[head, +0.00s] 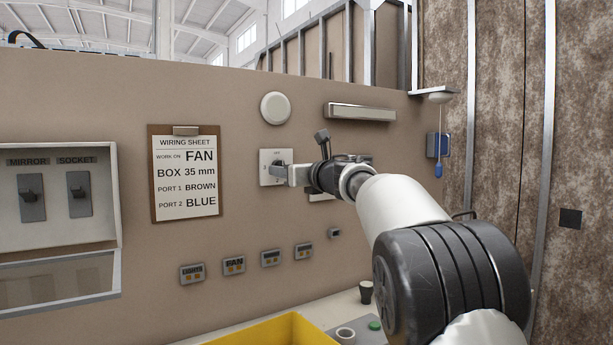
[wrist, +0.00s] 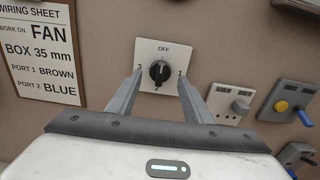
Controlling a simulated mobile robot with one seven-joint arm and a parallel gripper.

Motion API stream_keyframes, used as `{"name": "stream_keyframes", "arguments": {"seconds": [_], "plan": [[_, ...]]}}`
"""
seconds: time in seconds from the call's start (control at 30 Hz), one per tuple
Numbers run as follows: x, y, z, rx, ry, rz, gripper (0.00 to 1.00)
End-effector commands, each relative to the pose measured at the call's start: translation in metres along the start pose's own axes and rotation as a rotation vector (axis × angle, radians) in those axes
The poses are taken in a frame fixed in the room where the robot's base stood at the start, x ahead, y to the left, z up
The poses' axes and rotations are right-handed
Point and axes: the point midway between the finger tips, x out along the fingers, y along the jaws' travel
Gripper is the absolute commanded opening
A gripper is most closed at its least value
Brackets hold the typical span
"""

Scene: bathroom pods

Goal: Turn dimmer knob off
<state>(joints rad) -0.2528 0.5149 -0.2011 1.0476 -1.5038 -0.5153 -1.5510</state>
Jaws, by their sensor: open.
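A black rotary knob (wrist: 159,71) sits on a white square plate (wrist: 172,48) on the wall in the wrist view. The plate reads OFF at the top, 1 at right, 2 at the bottom and 3 at left. The knob's grip ridge stands roughly upright; I cannot tell which mark it points to. My gripper (wrist: 160,74) is open, with one finger on each side of the knob; contact is not clear. In the head view my gripper (head: 284,173) reaches the plate (head: 267,156) and hides much of the knob.
A wiring sheet clipboard (head: 185,172) hangs left of the plate, with a recessed switch panel (head: 55,195) further left. Small wall plates (wrist: 232,103) with a toggle, buttons and levers sit close at right. A yellow bin (head: 275,332) stands below.

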Motion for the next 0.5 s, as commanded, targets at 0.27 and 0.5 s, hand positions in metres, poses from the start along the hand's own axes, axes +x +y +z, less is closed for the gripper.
{"name": "stream_keyframes", "arguments": {"seconds": [0.27,0.5], "plan": [[-0.066,0.0,0.0,0.001,-0.003,-0.002,0.46],[-0.122,0.0,0.001,0.001,-0.003,-0.001,0.46]]}}
